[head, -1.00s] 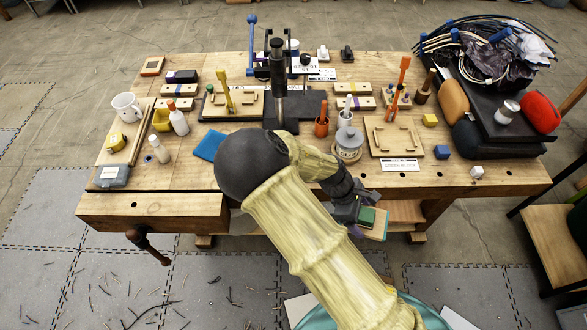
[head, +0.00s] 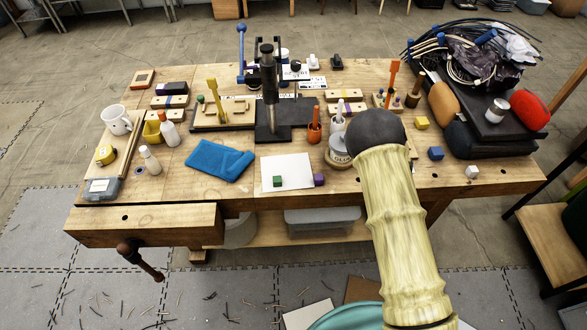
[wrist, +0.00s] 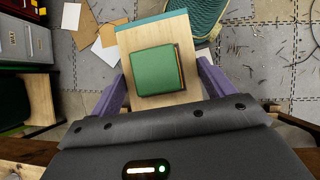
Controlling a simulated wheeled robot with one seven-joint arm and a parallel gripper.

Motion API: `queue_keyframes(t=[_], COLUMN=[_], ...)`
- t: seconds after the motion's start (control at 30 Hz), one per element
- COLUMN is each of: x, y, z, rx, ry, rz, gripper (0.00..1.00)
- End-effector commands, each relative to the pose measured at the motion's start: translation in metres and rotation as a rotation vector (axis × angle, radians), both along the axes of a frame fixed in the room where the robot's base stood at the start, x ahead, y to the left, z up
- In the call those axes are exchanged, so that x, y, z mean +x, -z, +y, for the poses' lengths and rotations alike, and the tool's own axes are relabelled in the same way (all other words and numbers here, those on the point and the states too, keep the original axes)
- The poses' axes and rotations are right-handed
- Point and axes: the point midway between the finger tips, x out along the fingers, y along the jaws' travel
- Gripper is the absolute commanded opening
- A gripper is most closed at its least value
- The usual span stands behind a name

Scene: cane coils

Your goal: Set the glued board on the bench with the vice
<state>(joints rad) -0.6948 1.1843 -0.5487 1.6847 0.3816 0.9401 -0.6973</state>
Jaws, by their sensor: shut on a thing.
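The glued board (wrist: 153,36) is pale wood with a teal far edge and a green block (wrist: 157,71) on its face. In the wrist view my gripper (wrist: 160,88) is shut on it, one purple finger at each side, with floor below. In the head view, my arm hides both gripper and board. The bench (head: 340,195) is a wooden worktable, and its vice (head: 140,222) with a dark screw and handle is at the front left.
A blue cloth (head: 218,160) and a white sheet (head: 290,167) with a green cube and purple cube lie near the front edge. A glue pot (head: 338,152), black press (head: 268,100) and cable heap (head: 480,60) crowd the bench. A stool (head: 545,215) stands at right.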

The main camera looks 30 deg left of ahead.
Motion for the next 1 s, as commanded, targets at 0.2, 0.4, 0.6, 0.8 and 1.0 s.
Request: queue_keyframes(t=[0.2, 0.4, 0.6, 0.8, 1.0], x=[0.016, 0.027, 0.033, 0.033, 0.033], y=[0.015, 0.024, 0.027, 0.027, 0.027], z=[-0.038, -0.071, -0.091, -0.093, -0.093], rx=[0.001, 0.001, -0.001, -0.002, -0.002], ry=[0.289, 0.540, 0.687, 0.704, 0.703], rz=[0.001, 0.005, 0.008, 0.009, 0.009], gripper=[0.56, 0.56, 0.56, 0.56, 0.56])
